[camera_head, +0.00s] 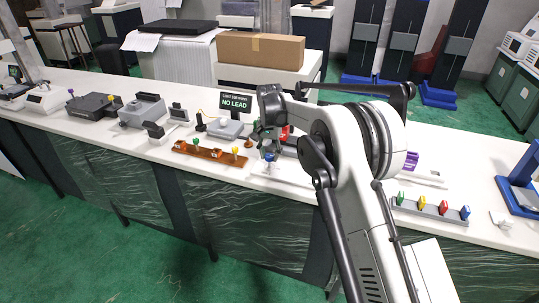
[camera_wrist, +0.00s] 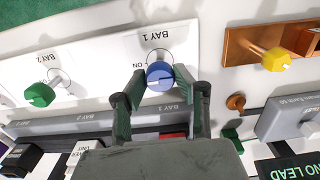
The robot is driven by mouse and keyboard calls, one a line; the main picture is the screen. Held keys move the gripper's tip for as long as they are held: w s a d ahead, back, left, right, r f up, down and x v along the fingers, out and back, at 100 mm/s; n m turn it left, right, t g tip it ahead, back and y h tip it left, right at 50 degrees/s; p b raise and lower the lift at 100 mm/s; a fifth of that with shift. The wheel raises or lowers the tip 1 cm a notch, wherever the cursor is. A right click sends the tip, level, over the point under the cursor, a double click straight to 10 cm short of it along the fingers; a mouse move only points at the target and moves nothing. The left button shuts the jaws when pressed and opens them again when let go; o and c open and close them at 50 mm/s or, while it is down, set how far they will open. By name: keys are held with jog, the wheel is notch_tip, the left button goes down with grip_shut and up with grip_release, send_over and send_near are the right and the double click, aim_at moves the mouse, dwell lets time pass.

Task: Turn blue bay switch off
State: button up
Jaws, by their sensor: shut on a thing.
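The blue bay switch is a round blue knob (camera_wrist: 160,76) on a white panel (camera_wrist: 110,62) marked BAY 1, with ON printed beside it; the lettering is upside down in the wrist view. My gripper (camera_wrist: 160,84) is shut on the blue knob, with one green-padded finger on each side. The exact angle of the knob is hard to tell. In the head view my gripper (camera_head: 267,142) is over the counter, just above the blue knob (camera_head: 269,157), partly hidden by my fingers.
A green BAY 2 knob (camera_wrist: 40,94) is left of the blue one in the wrist view. A brown rack (camera_head: 212,152) with green and yellow knobs stands close by. A NO LEAD sign (camera_head: 235,102) is behind. A grey rack (camera_head: 430,208) with coloured pieces sits to the right.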

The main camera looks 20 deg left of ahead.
jog(key=shift+n, duration=0.3)
jog(key=n+b, duration=0.2)
jog(key=n, duration=0.1)
jog(key=shift+f+n+b, duration=0.1)
jog(key=shift+n+b, duration=0.25)
jog(key=shift+n, duration=0.05)
jog(key=n+b, duration=0.1)
jog(key=n, duration=0.3)
jog(key=shift+b, duration=0.35)
jog(key=n+b, duration=0.1)
jog(key=n, duration=0.4)
jog(key=shift+n+b, duration=0.4)
jog(key=shift+n, duration=1.8)
jog(key=o, duration=1.1)
jog(key=shift+r, duration=0.2)
